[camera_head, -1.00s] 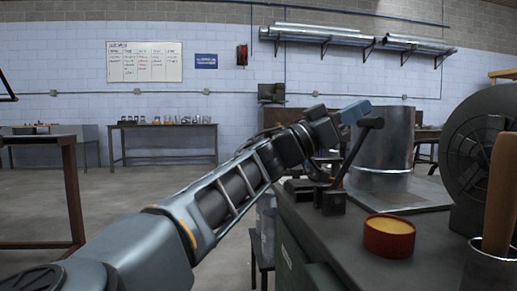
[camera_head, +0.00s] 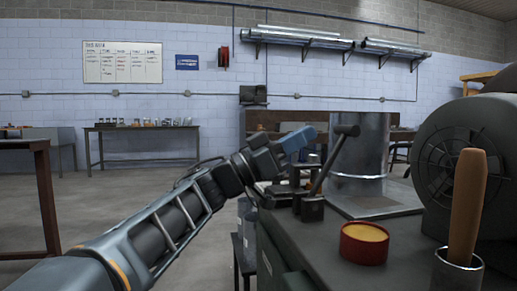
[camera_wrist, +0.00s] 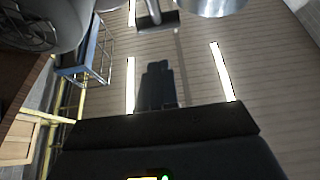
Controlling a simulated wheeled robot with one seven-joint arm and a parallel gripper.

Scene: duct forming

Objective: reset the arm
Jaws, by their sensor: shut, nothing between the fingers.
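My arm reaches from the lower left of the head view toward the near bench. Its end, with a blue tip (camera_head: 298,140), is in front of or beside the black lever device (camera_head: 312,205) on the bench; the depth between them is hard to judge. In the wrist view my gripper (camera_wrist: 158,70) shows as dark fingers held together, with nothing between them. Ceiling boards and bright light strips lie beyond the fingers there.
The bench (camera_head: 315,250) bears a red tin (camera_head: 364,243) with yellow contents, a metal cylinder (camera_head: 357,155), a large dark round machine (camera_head: 450,160) and a wooden handle (camera_head: 467,205) in a metal cup. Open floor (camera_head: 120,210) lies left of the arm.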

